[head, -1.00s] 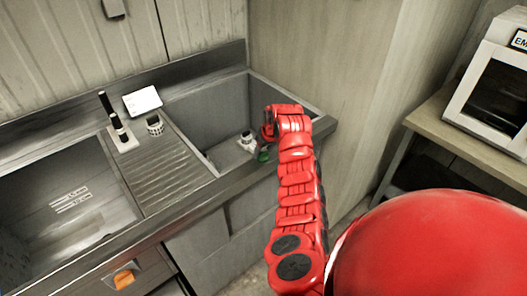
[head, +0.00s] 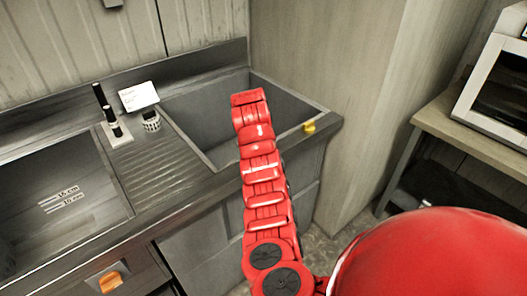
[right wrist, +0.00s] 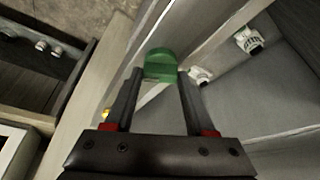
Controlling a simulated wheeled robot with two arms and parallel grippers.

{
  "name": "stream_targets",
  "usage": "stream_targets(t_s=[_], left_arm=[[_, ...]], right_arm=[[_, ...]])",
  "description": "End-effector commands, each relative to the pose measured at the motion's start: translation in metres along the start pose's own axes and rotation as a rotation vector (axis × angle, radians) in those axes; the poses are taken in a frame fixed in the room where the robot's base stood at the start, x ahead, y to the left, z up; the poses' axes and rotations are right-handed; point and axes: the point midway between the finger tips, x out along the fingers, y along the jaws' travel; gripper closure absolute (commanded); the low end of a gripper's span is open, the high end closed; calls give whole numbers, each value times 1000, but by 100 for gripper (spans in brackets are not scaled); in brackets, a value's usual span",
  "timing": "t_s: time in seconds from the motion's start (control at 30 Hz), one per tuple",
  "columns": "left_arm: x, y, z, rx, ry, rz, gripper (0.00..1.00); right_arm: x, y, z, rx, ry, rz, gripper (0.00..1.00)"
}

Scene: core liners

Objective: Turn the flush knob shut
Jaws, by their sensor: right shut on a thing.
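A green knob-like piece (right wrist: 161,64) with a rounded top sits between the fingertips of my right gripper (right wrist: 160,75) in the right wrist view. The gripper is shut on it. I cannot tell for certain whether it is the flush knob. A white fitting (right wrist: 200,76) is just right of the fingertips, and another white fitting (right wrist: 248,40) is farther right. In the head view my right arm reaches over the right sink basin (head: 205,112) and hides the gripper and green piece. A small yellow piece (head: 309,126) sits on the basin's right rim. My left gripper is not in view.
An orange knob (head: 111,282) is on the cabinet front below the left basin (head: 62,200). A black-and-white stand (head: 112,122), a white card (head: 139,96) and a small round container (head: 151,121) stand between the basins. A white appliance (head: 495,95) is on the right table.

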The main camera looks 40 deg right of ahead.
Motion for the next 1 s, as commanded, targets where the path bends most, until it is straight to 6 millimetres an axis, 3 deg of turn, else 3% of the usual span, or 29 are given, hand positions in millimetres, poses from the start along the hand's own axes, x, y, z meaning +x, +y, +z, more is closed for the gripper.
stream_targets(t_s=[0.1, 0.5, 1.0], left_arm=[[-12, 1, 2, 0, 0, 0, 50], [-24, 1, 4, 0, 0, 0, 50], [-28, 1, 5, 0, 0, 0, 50]], right_arm=[[2, -2, 2, 98, -4, 38, 100], [0, -3, -1, 369, -1, 152, 100], [0, -3, -1, 481, 0, 199, 100]])
